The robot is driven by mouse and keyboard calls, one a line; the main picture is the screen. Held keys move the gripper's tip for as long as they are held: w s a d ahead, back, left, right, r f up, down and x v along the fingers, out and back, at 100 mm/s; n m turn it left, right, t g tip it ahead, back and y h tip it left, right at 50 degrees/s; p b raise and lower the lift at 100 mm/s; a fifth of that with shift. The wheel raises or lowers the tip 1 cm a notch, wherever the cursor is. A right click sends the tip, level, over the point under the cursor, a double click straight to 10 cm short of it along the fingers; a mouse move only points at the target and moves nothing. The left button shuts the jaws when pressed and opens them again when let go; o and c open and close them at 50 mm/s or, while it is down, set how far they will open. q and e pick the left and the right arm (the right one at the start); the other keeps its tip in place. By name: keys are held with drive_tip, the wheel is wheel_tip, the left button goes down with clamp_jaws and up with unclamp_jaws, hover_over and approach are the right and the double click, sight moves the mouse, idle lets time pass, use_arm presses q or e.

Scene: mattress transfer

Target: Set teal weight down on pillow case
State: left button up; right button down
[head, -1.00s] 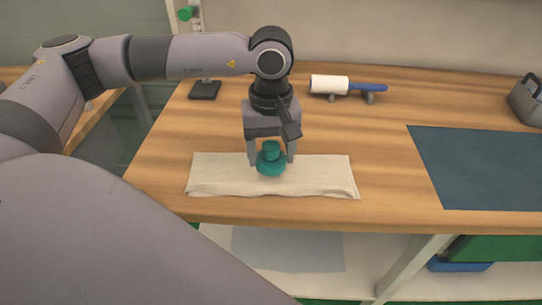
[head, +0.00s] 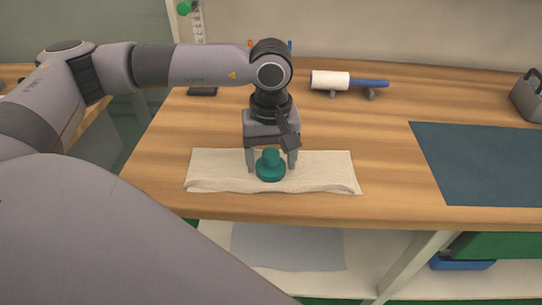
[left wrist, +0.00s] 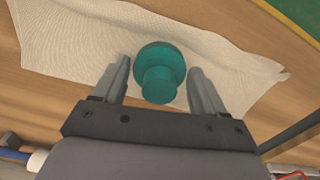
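The teal weight (head: 270,172), a round disc with a knob on top, stands upright on the cream pillow case (head: 325,170), near its middle. The pillow case lies on the wooden table. My left gripper (head: 272,168) points down with one finger on each side of the weight. In the left wrist view, the weight (left wrist: 160,70) sits between the two open fingers (left wrist: 160,85), with a gap on both sides. The pillow case (left wrist: 75,40) spreads under it there. My right gripper is not in view.
A lint roller (head: 345,82) with a blue handle rests on a stand at the back. A dark blue mat (head: 485,160) lies at the right, and a grey caddy (head: 528,95) stands behind it. The table between pillow case and mat is clear.

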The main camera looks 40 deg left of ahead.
sight(271, 154)
use_arm(q)
drive_tip(key=shift+o, duration=0.9)
drive_tip(key=shift+r, duration=0.1)
drive_tip(key=shift+r+p, duration=0.85)
drive_tip(key=shift+p, duration=0.15)
wheel_tip(271, 154, up, 12)
drive_tip(key=b, duration=0.1)
drive_tip(key=shift+f, duration=0.25)
